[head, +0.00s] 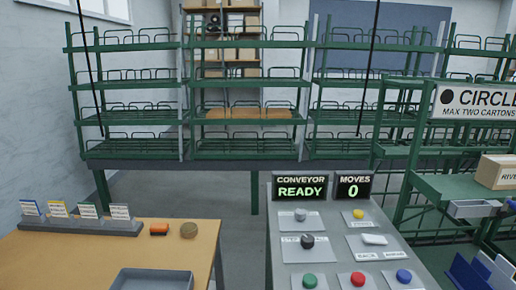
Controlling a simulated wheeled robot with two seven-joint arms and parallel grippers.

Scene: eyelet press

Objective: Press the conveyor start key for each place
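A sloped grey control panel (335,262) stands at the lower middle in the head view. Its conveyor display (300,191) reads READY, and the moves display (353,190) reads 0. The panel carries a grey knob (300,214), a yellow button (358,213), a black knob (308,240) on a partly hidden STEP–ALL plate, and a white rocker (375,239) above BACK and AHEAD. A green button (310,281), a red button (358,279) and a blue button (404,275) line the front. No start label is readable. Neither gripper is in view.
A wooden table (60,262) at left holds a card rack (80,227), an orange item (159,229), a round brown item (189,230) and a grey tray (150,280). At right, a CIRCLE sign (480,101) hangs above a carton (496,171).

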